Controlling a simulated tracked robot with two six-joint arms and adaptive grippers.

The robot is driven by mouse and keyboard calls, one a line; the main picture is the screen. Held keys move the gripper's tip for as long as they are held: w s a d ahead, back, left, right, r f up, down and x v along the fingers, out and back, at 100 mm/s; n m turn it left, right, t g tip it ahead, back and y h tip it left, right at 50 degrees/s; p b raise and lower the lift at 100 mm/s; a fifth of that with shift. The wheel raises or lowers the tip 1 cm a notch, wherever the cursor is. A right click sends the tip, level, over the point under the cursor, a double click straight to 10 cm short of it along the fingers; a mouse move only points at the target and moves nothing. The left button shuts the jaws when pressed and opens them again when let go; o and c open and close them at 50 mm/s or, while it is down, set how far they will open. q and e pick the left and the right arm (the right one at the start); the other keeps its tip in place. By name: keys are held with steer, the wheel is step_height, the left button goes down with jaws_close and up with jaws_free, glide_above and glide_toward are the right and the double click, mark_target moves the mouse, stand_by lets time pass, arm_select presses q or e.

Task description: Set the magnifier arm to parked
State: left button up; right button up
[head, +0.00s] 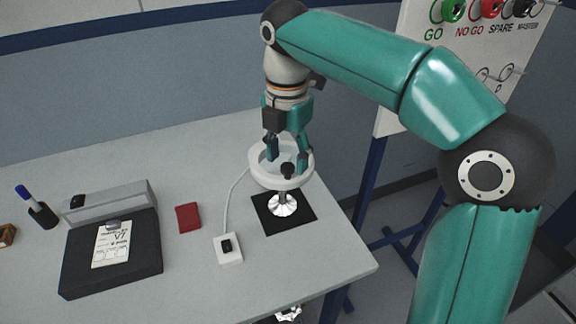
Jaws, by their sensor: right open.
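The magnifier (262,178) is a white ring at the right part of the table, above a black square mat. A small dark knob (287,169) shows at its front rim. The arm that bears the ring is hidden or cannot be made out. My right gripper (287,158) points down over the ring, its fingers apart and at or just above the ring's opening. I cannot tell whether they touch it. My left gripper is out of view.
A silver machined part (283,207) stands on the black mat (301,212). A white switch box (229,249), a red block (189,217), a black tray with a card (70,270) and a pen holder (43,214) lie to the left. A gauge board (415,70) stands at right.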

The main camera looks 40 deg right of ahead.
steer(key=shift+f, duration=0.8)
jaws_close()
steer(key=shift+d, duration=0.1)
